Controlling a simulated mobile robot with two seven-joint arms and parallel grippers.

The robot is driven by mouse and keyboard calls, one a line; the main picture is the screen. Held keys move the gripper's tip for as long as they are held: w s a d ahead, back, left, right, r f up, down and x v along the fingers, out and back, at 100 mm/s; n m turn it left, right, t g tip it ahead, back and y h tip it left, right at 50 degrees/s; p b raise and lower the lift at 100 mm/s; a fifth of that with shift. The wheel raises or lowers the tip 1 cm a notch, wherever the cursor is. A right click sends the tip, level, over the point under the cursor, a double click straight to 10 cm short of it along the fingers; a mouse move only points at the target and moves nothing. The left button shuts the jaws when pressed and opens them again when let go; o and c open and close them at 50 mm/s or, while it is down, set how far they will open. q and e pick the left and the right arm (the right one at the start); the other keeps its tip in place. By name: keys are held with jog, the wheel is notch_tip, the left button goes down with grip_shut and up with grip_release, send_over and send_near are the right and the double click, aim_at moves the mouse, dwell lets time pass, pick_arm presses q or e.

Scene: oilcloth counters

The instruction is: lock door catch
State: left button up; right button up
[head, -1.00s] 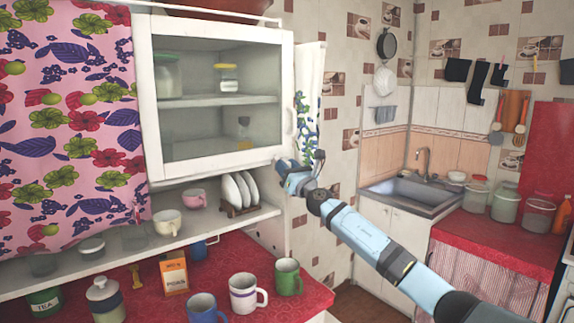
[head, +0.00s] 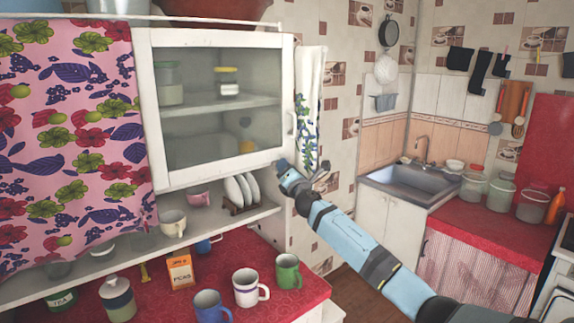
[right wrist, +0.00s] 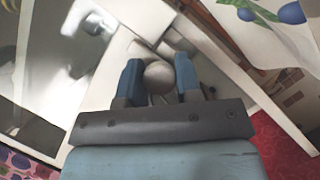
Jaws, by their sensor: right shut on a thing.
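My right gripper (head: 287,166) is at the lower right corner of this door. In the right wrist view, its blue fingers (right wrist: 158,82) are shut on a round pale knob (right wrist: 159,74), which I take as the door catch. In the head view the catch is hidden behind the gripper, and I cannot tell how far it is turned. My left gripper is not in view.
Below the cabinet, an open shelf holds cups and a rack of plates (head: 239,190). Several mugs, a box (head: 180,271) and jars stand on the red counter (head: 310,285). A patterned towel (head: 307,125) hangs just right of the door. A sink (head: 411,183) is farther right.

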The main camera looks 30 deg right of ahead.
dwell(0.3)
jog(key=o, duration=0.9)
jog(key=shift+s, duration=0.1)
jog(key=b+v, duration=0.2)
jog(key=v, duration=1.1)
jog(key=shift+s+a, duration=0.15)
jog(key=shift+s, duration=0.15)
jog(key=shift+f, duration=0.1)
